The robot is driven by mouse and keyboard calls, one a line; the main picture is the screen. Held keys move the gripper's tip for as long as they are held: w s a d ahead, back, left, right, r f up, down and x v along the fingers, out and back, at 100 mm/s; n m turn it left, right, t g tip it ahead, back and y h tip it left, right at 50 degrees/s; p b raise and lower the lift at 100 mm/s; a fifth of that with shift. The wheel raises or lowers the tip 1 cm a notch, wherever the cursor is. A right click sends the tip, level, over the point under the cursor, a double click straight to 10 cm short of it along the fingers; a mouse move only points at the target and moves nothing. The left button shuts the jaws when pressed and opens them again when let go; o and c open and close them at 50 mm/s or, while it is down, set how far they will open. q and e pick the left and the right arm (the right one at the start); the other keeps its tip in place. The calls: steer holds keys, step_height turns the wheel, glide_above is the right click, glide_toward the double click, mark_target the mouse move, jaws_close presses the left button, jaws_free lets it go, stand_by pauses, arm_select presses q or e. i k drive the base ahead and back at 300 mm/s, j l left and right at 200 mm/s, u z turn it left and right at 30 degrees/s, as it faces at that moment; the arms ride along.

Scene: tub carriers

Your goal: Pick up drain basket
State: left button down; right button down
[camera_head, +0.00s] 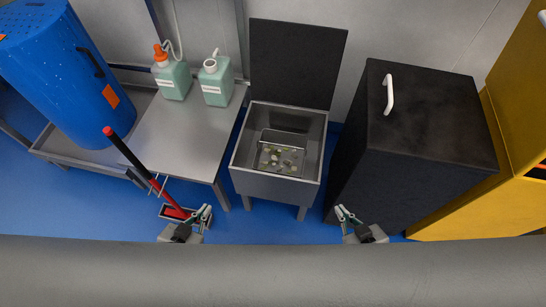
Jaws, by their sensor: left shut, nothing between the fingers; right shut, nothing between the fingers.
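The drain basket (268,157) sits low inside an open grey metal sink (276,186), with several small pale and yellowish bits lying in it. A thin handle (283,134) seems to stand up at its back. My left gripper (206,211) is shut and empty, in front of the sink and to its left. My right gripper (341,210) is shut and empty, in front of the sink and to its right. Both are apart from the basket.
A dark lid (295,62) stands raised behind the sink. A black cabinet (430,150) stands close on the right, a yellow cabinet (480,208) beyond it. A metal table (180,130) with two green jugs (215,86) and a blue drum (60,75) are left. A red-tipped pole (130,157) leans there.

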mark_target(278, 152)
steer(key=i+j+z, duration=0.15)
steer(key=j, duration=0.3)
steer(key=i+j+z, duration=0.15)
steer(key=j, duration=0.25)
steer(key=j+z, duration=0.2)
steer(key=j, duration=0.25)
